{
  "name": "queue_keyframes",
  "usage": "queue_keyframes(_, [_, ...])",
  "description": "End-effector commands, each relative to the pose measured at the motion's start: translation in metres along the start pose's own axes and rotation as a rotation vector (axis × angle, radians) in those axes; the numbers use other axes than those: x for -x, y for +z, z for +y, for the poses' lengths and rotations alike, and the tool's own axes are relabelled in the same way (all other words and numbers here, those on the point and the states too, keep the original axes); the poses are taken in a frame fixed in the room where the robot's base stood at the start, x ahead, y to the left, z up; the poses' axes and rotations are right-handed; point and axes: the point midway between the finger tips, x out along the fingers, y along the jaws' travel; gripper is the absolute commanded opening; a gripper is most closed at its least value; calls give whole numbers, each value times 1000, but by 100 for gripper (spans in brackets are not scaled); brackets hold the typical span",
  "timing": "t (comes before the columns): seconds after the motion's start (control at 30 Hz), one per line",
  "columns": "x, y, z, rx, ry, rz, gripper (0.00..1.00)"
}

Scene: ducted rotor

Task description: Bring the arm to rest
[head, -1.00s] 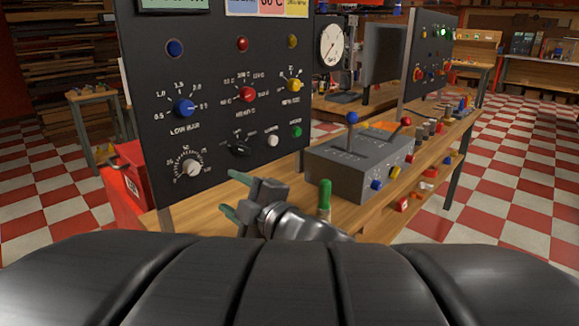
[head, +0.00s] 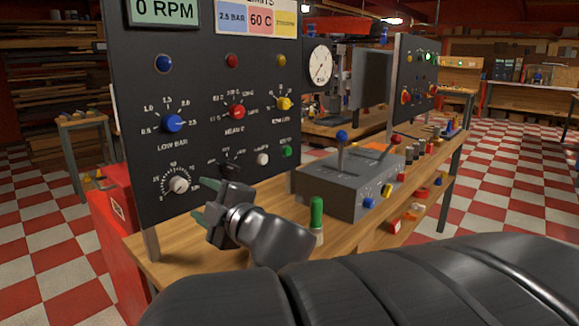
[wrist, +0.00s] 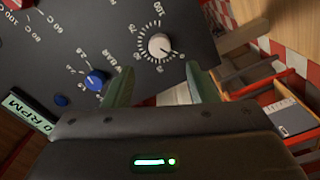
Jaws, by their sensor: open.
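My gripper (head: 203,203) is in front of the lower left of the black control panel (head: 145,55), near the white knob (head: 179,185). Its green-tipped fingers are apart and nothing is between them. In the wrist view, my gripper (wrist: 160,88) has its fingers spread, with the white knob (wrist: 159,46) beyond and between them, apart from the fingers. The blue knob (wrist: 95,80) shows to the left of the left finger. The panel's display reads 0 RPM in the head view.
A grey lever box (head: 345,185) stands on the wooden bench right of my gripper. A green-topped upright handle (head: 317,213) stands close by the arm. A red cabinet (head: 115,215) is at the bench's left end. The checkered floor (head: 520,190) at right is clear.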

Motion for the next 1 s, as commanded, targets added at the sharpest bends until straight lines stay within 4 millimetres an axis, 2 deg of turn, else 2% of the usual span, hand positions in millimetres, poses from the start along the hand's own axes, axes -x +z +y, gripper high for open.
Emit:
queue_keyframes(0.3, [-48,1,-5,0,-1,4,52])
queue_keyframes(0.5, [-73,1,-2,-1,0,2,52])
queue_keyframes(0.7, [-83,0,0,-1,1,1,52])
queue_keyframes(1.0, [-83,0,1,-1,1,0,52])
